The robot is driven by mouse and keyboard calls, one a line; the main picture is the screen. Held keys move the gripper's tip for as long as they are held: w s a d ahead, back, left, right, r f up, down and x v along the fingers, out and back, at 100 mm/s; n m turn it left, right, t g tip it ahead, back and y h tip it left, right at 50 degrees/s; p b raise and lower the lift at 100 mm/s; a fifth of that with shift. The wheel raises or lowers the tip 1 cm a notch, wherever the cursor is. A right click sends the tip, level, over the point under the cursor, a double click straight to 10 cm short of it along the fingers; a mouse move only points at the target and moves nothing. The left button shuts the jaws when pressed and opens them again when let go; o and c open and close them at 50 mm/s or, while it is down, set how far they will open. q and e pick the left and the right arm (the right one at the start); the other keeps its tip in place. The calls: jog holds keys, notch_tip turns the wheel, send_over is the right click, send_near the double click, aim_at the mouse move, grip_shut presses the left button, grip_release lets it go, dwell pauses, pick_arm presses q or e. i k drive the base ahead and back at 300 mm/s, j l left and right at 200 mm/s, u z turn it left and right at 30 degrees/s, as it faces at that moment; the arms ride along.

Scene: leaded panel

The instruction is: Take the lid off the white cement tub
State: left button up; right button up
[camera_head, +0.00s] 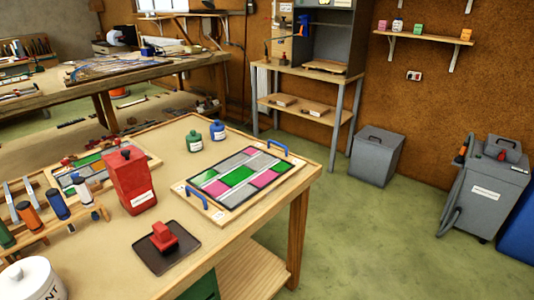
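The white cement tub (38,284) stands at the lower left corner of the picture, near the front of the wooden workbench. The bottom of the picture cuts it off, and only the end of the dark lettering on its side shows. Its white lid (24,274) sits on top with a small knob. Neither of my grippers is in view.
On the workbench (115,262), a dark tray (150,258) with a red block (163,237) lies right of the tub. A rack of tools (40,228) and a red container (130,182) stand behind. A leaded panel (240,178) with blue handles lies farther right. Bare benchtop lies between tub and tray.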

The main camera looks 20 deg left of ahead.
aim_at(22, 279)
jog(key=i+u, duration=0.4)
jog(key=i+l+u, duration=0.1)
jog(key=i+u, duration=0.3)
jog(key=k+u, duration=0.1)
jog(key=u, duration=2.05)
jog(key=i+j, duration=0.1)
jog(key=j, duration=0.4)
jog(key=z, duration=0.05)
